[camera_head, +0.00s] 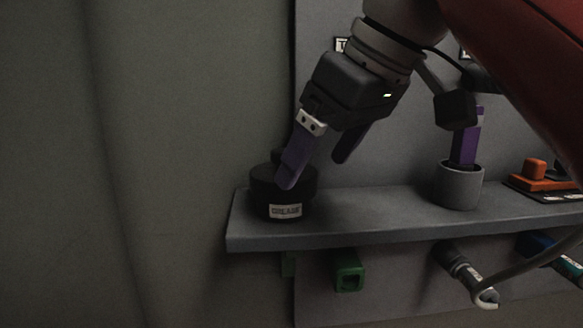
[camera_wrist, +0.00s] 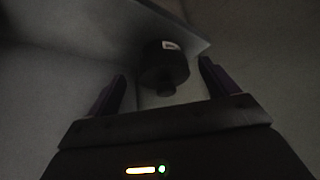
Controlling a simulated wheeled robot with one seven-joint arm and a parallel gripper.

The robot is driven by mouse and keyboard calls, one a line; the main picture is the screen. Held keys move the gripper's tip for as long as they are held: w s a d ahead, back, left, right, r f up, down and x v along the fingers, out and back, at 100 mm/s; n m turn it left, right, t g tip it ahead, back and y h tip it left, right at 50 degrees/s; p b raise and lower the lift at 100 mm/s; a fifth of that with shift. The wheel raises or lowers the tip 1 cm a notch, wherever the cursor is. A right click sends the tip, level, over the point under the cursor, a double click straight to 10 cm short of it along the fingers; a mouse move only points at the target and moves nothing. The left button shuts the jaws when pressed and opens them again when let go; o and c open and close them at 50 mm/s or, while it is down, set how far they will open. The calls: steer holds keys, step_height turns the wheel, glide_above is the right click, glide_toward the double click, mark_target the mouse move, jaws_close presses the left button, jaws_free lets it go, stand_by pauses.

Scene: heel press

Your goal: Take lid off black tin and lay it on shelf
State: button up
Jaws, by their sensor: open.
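The black tin (camera_head: 267,207) stands upright at the left end of the grey shelf (camera_head: 340,229), with a white label reading "GREASE". Its black lid (camera_head: 262,176) is on top, with a knob in the middle, partly hidden behind one finger in the head view. My gripper (camera_head: 316,172) is open and tilted down, one purple finger in front of the lid and the other to its right. In the wrist view the tin (camera_wrist: 164,57) and the lid's knob (camera_wrist: 165,90) lie ahead between the open fingers (camera_wrist: 162,84). I cannot tell whether a finger touches the lid.
A grey cup (camera_head: 459,187) holding a purple object (camera_head: 466,143) stands right of the tin. An orange block (camera_head: 535,168) sits further right. Bare shelf lies between tin and cup. A green part (camera_head: 348,272) and a hose fitting (camera_head: 465,273) are below the shelf.

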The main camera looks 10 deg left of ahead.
mark_target(278, 162)
steer(key=shift+w+a, duration=0.35)
steer(key=shift+a, duration=0.2)
steer(key=shift+w+a, duration=0.3)
steer(key=shift+a, duration=0.25)
steer(key=shift+w+a+p, duration=0.2)
steer(key=shift+w+a, duration=0.15)
steer(key=shift+a, duration=0.25)
steer(key=shift+w+a+p, duration=0.15)
steer(key=shift+w+a, duration=0.2)
steer(key=shift+a, duration=0.2)
steer(key=b+x, duration=0.1)
steer(key=x, duration=0.2)
steer(key=c, duration=0.5)
